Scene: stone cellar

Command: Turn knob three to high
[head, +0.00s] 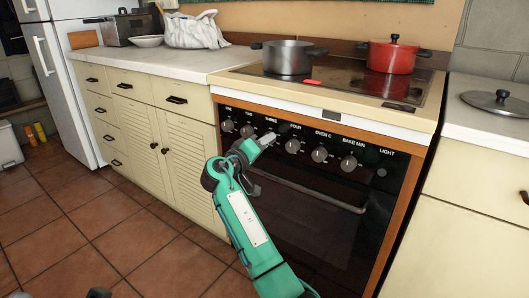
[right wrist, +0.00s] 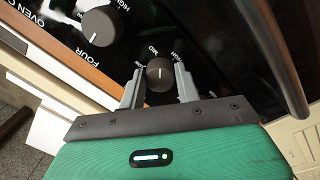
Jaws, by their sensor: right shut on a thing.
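The cooker's control panel (head: 335,143) carries a row of round grey knobs under white labels. My right gripper (head: 266,139) is at the knob below the label THREE and largely hides it in the head view. In the right wrist view, knob three (right wrist: 160,75) sits between the two grey fingers of my right gripper (right wrist: 159,88), which are shut on it. A white line on its face runs upright in that picture. Small marks beside it include MID; the others are hard to read. My left gripper does not show clearly.
Knob four (head: 292,146) is close beside my right gripper; it also shows in the right wrist view (right wrist: 100,26). The oven handle (head: 315,195) runs below the knobs. A grey pot (head: 288,58) and a red pot (head: 390,58) stand on the hob. Floor in front is clear.

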